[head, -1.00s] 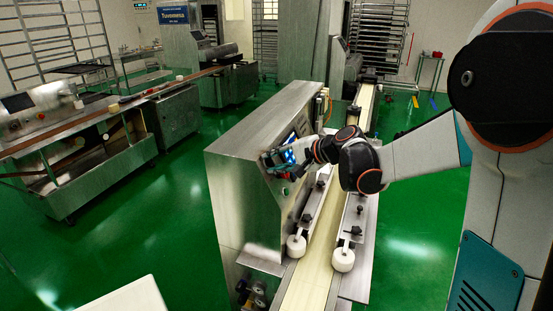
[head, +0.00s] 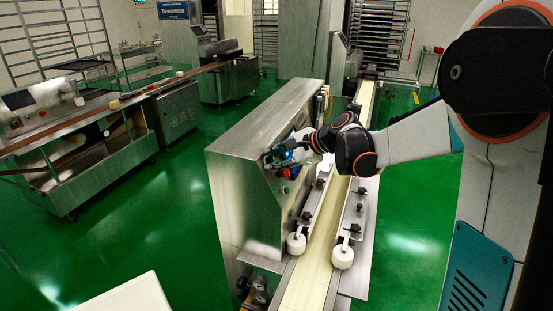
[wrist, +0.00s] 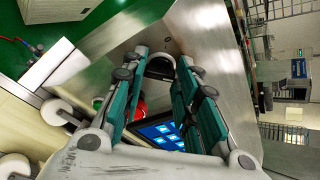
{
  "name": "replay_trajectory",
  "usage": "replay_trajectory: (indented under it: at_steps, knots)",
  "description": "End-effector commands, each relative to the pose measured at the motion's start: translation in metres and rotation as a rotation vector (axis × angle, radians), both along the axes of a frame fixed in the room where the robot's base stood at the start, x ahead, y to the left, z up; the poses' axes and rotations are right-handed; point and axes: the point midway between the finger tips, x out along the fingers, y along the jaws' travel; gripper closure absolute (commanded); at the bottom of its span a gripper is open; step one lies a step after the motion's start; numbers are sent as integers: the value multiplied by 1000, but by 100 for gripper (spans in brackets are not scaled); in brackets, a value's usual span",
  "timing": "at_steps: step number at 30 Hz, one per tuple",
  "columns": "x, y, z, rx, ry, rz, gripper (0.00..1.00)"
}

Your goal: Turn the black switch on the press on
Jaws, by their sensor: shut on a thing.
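The press (head: 235,180) is a tall metal housing in the middle of the head view, with its control panel on the right side. In the wrist view, the black switch (wrist: 160,66) lies between the tips of my teal-padded fingers. My gripper (head: 272,158) is at the panel's upper part and is shut on the switch; it also shows in the wrist view (wrist: 160,72). In the head view my gripper hides the switch, so its turned position cannot be told. A red button (wrist: 139,107) and a lit blue screen (wrist: 165,132) are beside it.
A conveyor belt (head: 318,255) runs along the press, with white rollers (head: 342,257) near its front end. Another metal machine (head: 105,140) stands at the left. Green floor is open between them and at the right.

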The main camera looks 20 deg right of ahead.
Motion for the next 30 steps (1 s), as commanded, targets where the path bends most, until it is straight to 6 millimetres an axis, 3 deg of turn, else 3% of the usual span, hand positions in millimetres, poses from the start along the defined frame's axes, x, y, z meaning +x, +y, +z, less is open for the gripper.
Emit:
replay_trajectory:
  at_steps: [12,13,14,25,30]
  knots:
    - [0,0,0,4,6,-3,96]
    - [0,0,0,4,6,-3,67]
    - [0,0,0,4,6,-3,63]
    - [-2,-2,1,3,4,-4,63]
    - [-13,-14,13,3,4,-7,63]
